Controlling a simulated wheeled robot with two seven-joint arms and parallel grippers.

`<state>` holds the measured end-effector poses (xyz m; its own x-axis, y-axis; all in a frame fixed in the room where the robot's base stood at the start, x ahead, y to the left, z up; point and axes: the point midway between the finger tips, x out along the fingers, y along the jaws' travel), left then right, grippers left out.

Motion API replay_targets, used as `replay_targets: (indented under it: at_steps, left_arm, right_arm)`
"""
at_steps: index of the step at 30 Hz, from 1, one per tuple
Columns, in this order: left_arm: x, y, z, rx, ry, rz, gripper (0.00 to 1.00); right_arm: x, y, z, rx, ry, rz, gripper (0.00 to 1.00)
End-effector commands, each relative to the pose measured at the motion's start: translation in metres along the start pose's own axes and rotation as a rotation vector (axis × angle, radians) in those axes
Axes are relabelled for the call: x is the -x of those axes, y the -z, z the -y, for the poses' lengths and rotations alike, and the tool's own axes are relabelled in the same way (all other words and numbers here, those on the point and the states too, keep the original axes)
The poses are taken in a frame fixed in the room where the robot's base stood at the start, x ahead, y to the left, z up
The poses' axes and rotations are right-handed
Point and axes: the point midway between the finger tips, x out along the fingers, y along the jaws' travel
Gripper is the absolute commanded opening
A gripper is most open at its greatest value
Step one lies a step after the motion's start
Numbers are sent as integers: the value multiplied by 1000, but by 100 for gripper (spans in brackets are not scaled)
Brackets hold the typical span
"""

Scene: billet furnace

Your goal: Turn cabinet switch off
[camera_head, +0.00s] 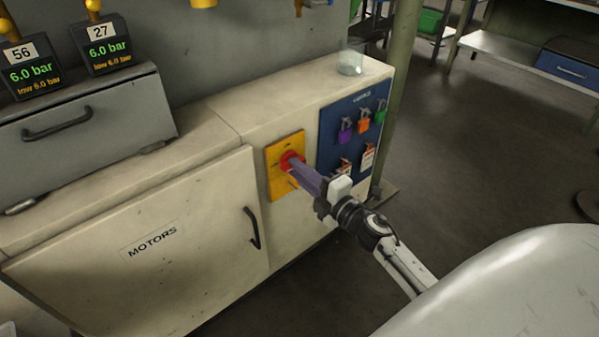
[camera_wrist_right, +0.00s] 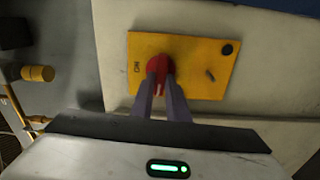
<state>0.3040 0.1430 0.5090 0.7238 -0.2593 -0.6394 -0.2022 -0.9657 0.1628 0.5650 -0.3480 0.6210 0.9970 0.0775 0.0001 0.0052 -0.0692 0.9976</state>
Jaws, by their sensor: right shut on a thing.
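The cabinet switch is a red rotary knob (camera_head: 291,161) on a yellow plate (camera_head: 273,186), set on the front of the beige cabinet (camera_head: 228,240). My right gripper (camera_head: 298,166) reaches it from the right, with its fingers shut on the red knob. In the right wrist view the red knob (camera_wrist_right: 160,66) sits between the fingertips of my gripper (camera_wrist_right: 161,82). The yellow plate (camera_wrist_right: 200,80) shows "ON" on its left, a short dark mark and a dark round spot on its right. My left gripper is not in view.
A blue board (camera_head: 335,125) with purple, orange and green padlocks hangs right of the switch. A "MOTORS" door (camera_head: 150,270) with a dark handle is at left. A glass (camera_head: 351,63) stands on the cabinet top.

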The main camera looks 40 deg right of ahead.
Motion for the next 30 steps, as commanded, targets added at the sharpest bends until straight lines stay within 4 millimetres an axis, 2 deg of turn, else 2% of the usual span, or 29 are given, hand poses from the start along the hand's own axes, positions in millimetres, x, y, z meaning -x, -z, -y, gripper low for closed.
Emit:
replay_targets:
  at_steps: [8,22,23,25,26,30]
  left_arm:
    - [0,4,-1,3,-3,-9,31]
    - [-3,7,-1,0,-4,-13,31]
    - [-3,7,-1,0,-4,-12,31]
    - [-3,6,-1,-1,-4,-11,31]
    - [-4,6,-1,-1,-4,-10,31]
    - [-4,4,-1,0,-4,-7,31]
  right_arm:
    - [0,2,1,75,1,-4,0]
    - [0,2,2,89,1,-5,0]
    - [0,2,2,88,1,-5,17]
    - [0,2,2,88,1,-4,29]
    - [0,2,2,88,1,-4,33]
    - [0,1,1,86,1,-2,33]
